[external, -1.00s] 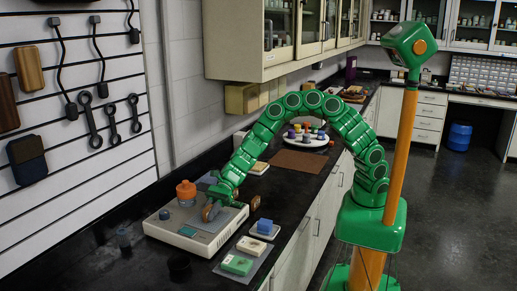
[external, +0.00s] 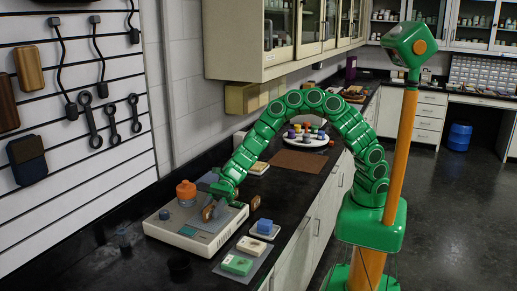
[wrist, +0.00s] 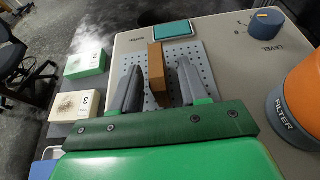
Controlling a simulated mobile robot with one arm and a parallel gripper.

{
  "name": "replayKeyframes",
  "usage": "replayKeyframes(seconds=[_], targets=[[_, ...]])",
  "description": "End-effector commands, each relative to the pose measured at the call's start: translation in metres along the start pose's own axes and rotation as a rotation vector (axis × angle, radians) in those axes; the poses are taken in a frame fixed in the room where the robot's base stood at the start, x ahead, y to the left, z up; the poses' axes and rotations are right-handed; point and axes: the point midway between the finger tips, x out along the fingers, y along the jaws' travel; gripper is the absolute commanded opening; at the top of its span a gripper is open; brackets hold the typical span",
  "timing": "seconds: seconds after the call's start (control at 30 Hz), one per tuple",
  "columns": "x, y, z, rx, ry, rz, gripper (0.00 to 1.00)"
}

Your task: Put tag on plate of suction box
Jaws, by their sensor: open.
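The suction box (external: 165,232) is a pale box on the black counter, with a grey perforated plate (wrist: 203,60) on top. A brown tag (wrist: 156,66) stands on edge on the plate in the wrist view. It also shows beside my fingers in the external view (external: 208,212). My gripper (wrist: 160,72) is open, with one finger on each side of the tag and a visible gap on both sides. In the external view my gripper (external: 217,199) is low over the box. The fingers hide part of the plate.
An orange filter jar (wrist: 302,92) and a blue level knob (wrist: 265,21) stand on the box to the right in the wrist view. A teal panel (wrist: 172,30) lies beyond the plate. Green (wrist: 85,64) and cream (wrist: 75,105) numbered blocks lie to the left.

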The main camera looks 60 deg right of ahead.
Motion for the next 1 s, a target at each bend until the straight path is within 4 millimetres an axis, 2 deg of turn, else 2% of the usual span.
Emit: replayKeyframes(seconds=[0.6,0.8,1.0], targets=[[-0.081,-0.001,0.001,0.0,-0.002,-0.002,0.44],[-0.099,0.0,0.001,-0.001,-0.001,0.0,0.44],[-0.106,0.001,0.001,-0.001,-0.001,0.0,0.44]])
